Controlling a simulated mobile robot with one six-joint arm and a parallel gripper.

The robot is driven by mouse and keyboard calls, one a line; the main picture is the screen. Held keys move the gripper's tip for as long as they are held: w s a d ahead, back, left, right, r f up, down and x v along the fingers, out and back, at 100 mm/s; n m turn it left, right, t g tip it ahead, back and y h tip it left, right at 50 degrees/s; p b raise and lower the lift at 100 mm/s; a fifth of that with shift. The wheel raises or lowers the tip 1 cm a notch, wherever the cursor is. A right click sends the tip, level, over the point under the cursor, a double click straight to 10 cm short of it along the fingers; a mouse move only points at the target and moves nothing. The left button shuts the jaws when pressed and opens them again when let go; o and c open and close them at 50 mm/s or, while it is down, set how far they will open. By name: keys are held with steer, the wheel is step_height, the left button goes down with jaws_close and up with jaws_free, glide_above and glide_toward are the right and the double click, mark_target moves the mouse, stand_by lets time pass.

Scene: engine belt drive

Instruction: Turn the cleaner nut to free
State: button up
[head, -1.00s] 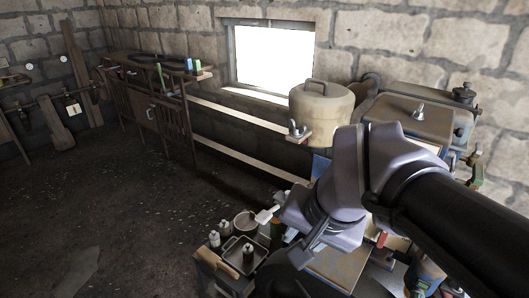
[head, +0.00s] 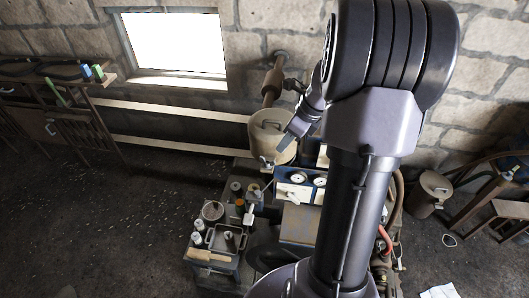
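The beige round canister (head: 262,134) with a handle on its lid stands on the engine by the wall; it appears to be the cleaner. A small wing-shaped nut (head: 265,161) shows at its lower front edge, too small to tell its turn. My gripper (head: 287,139) points down and left, over the right side of the canister in the picture. Whether it touches the canister, and whether its fingers are open or shut, cannot be made out. My arm hides much of the engine to the right.
A metal can (head: 433,190) stands at right. The floor at left is clear.

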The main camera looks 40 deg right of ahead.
mark_target(268, 162)
steer(key=x, duration=1.1)
steer(key=shift+w+a, duration=0.1)
steer(key=shift+w, duration=0.05)
steer(key=shift+w+a+f, duration=0.15)
steer(key=shift+w+f, duration=0.1)
steer(key=shift+s, duration=0.1)
jaws_close()
